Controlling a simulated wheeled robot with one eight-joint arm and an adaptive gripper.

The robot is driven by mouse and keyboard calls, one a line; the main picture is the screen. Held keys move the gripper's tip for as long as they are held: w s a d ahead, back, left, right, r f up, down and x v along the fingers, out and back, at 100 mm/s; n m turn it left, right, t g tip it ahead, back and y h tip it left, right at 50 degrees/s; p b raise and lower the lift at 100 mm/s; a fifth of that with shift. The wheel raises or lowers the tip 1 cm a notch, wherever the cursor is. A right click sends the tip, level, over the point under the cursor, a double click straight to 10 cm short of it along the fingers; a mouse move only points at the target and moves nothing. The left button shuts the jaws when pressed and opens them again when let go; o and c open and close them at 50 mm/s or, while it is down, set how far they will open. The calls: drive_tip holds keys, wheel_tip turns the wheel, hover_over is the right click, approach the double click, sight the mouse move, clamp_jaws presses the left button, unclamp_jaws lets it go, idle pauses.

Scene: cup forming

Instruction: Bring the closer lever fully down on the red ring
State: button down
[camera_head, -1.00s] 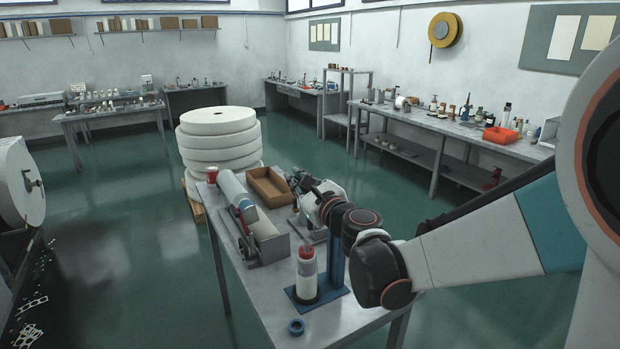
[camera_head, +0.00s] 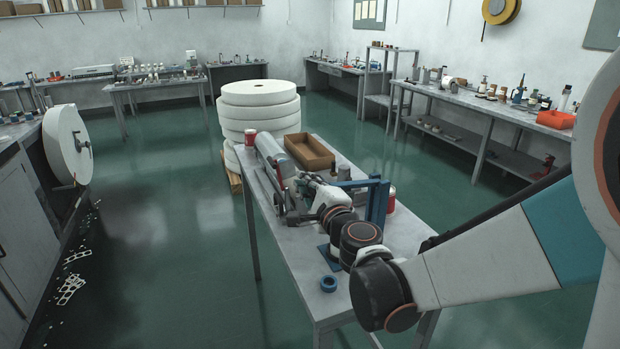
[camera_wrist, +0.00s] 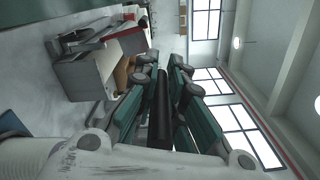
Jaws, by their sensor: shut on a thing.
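The closer stands on the near table, with a blue upright (camera_head: 378,203) and a blue arm (camera_head: 354,183) reaching left from its top. My gripper (camera_wrist: 165,72) is shut on a dark round bar (camera_wrist: 163,108), which looks like the closer lever's grip. In the head view my gripper sits low over the table, left of the blue upright. My wrist and gripper cover the closer's base and whatever stands on it. The red ring cannot be made out, nor whether the lever touches it.
A cardboard tray (camera_head: 310,152), a red cup (camera_head: 250,137) and a roller device (camera_head: 272,150) stand farther back. A red-and-white container (camera_head: 390,200) stands right of the upright.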

drive_tip(key=shift+a+f+b, duration=0.15)
drive_tip(key=shift+f+b, duration=0.45)
drive_tip(key=shift+f, duration=0.5)
drive_tip(key=c, duration=1.6)
unclamp_jaws()
drive_tip(key=shift+s, duration=0.1)
